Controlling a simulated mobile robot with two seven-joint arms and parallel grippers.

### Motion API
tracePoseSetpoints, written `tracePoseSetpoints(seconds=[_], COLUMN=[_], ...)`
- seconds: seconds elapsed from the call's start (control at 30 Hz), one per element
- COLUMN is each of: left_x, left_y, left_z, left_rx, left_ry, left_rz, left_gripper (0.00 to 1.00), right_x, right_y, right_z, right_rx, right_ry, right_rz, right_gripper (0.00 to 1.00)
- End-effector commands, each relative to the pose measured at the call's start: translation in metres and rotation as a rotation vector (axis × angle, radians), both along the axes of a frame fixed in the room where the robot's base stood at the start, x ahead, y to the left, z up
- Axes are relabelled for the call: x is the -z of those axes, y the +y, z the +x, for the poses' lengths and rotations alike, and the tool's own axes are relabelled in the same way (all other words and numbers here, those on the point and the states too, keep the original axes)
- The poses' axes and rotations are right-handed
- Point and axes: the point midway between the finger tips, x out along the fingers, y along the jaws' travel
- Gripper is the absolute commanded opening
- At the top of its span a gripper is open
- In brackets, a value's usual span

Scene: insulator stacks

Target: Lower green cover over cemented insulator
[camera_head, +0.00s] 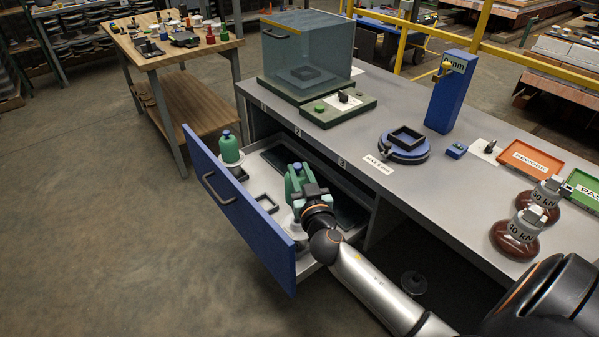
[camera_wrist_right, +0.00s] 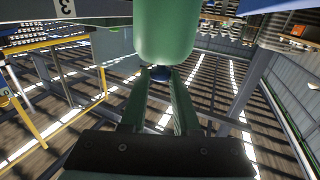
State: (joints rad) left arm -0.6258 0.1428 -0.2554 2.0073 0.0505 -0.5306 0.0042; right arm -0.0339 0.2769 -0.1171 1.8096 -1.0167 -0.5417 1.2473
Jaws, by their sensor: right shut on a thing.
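My right gripper (camera_head: 300,178) is over the open drawer (camera_head: 231,205). In the right wrist view its green fingers (camera_wrist_right: 161,76) are shut on the blue knob (camera_wrist_right: 160,73) of a green cover (camera_wrist_right: 165,32). In the head view, a whitish insulator disc (camera_head: 292,229) shows below the gripper. The cover's lower edge and its contact with the insulator are hard to make out. Another green cover (camera_head: 230,149) with a blue knob stands upright at the drawer's far end, over a pale base. My left gripper is not in view.
Black square holders (camera_head: 266,204) sit in the drawer. The blue drawer front (camera_head: 222,190) rises close to my gripper. On the grey bench (camera_head: 450,200) stand a glass box (camera_head: 308,50), a blue fixture (camera_head: 404,147), a blue post (camera_head: 450,95) and brown insulators (camera_head: 517,235).

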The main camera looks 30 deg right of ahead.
Motion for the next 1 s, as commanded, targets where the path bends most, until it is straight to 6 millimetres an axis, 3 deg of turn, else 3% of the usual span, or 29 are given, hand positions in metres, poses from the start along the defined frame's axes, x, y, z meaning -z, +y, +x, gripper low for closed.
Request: tracePoseSetpoints(seconds=[0.77, 1.0], left_x=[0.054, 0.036], left_y=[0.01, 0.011], left_z=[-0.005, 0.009], left_rx=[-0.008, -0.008], left_ry=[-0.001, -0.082], left_rz=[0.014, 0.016], left_gripper=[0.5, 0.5], right_x=[0.068, 0.069], right_y=[0.0, 0.0], right_z=[0.0, 0.0], right_rx=[-0.001, -0.001], right_ry=[-0.001, 0.0], right_rz=[0.0, 0.0], right_gripper=[0.0, 0.0])
